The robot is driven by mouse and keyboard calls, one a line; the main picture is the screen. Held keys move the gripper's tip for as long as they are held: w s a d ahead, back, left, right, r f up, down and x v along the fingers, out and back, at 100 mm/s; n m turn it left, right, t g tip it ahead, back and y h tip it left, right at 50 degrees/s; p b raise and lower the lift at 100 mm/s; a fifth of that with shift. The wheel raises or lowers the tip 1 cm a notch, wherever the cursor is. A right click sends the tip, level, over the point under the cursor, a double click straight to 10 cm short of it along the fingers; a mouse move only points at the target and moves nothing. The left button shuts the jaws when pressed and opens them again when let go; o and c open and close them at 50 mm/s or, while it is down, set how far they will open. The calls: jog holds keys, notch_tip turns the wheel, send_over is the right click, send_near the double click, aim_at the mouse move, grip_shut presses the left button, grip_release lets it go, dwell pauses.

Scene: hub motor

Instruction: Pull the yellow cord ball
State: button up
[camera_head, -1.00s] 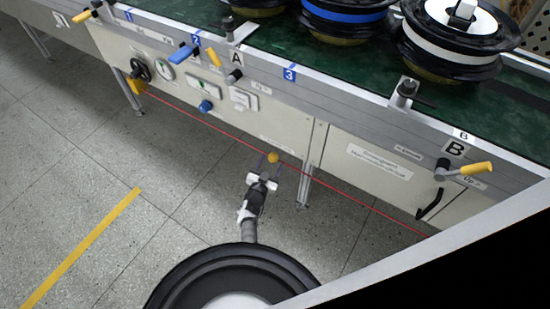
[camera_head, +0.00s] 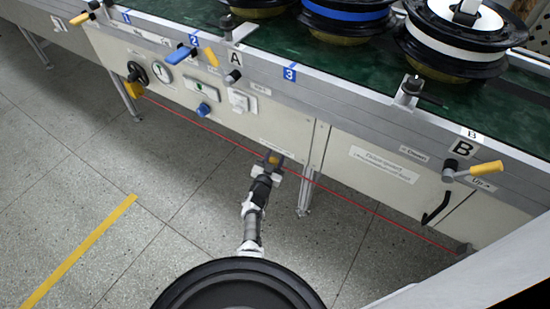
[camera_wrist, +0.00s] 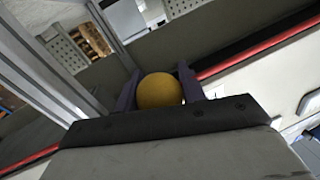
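The yellow cord ball (camera_head: 272,157) hangs at the red cord (camera_head: 235,143) along the front of the conveyor bench. In the wrist view the ball (camera_wrist: 160,91) sits between the two dark fingers of my gripper (camera_wrist: 160,88), with a finger close against each side and no clear gap. My gripper (camera_head: 272,160) reaches up to the bench front in the head view and hides part of the ball. It appears shut on the ball. The red cord (camera_wrist: 235,62) runs slantwise behind the fingers in the wrist view.
The conveyor (camera_head: 345,55) above carries several wheel hubs. Levers, including a yellow-handled one (camera_head: 485,168) at B, and a blue knob (camera_head: 203,109) stick out from the bench front. A bench leg (camera_head: 306,195) stands right of my gripper. The floor to the left is clear.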

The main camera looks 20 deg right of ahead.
grip_shut()
jog(key=s+a+p, duration=0.2)
jog(key=a, duration=0.1)
jog(key=shift+r+p, duration=0.15)
jog(key=shift+p, duration=0.25)
jog(key=shift+s+a+f, duration=0.2)
jog(key=shift+s+a, duration=0.15)
jog(key=shift+s, duration=0.05)
jog(key=o, duration=0.7)
grip_release()
